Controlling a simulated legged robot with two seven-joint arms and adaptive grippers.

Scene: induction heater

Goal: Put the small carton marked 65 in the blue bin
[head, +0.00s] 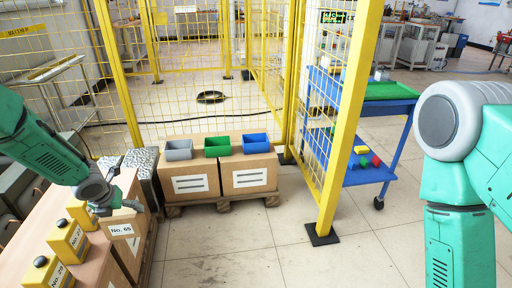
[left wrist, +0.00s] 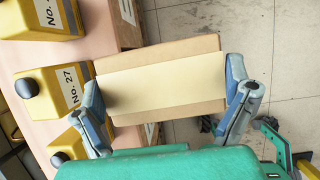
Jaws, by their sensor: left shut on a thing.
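The small carton marked No. 65 (head: 123,230) is tan, with a white label facing the camera in the head view. My left gripper (head: 97,194) is shut on it from above. In the left wrist view the carton's pale top (left wrist: 162,86) lies between the two fingers, one at each end. I cannot tell whether its underside is clear of the surface below. The blue bin (head: 256,144) is the right one of three bins on large cardboard boxes, beyond the carton and to its right. My right arm shows at the right edge; its gripper is out of view.
Yellow black-capped containers (head: 67,239), one marked No. 27 (left wrist: 40,93), stand left of the carton. A grey bin (head: 178,150) and a green bin (head: 217,147) stand left of the blue bin. A yellow fence post (head: 345,135) rises right of the boxes. The floor between is clear.

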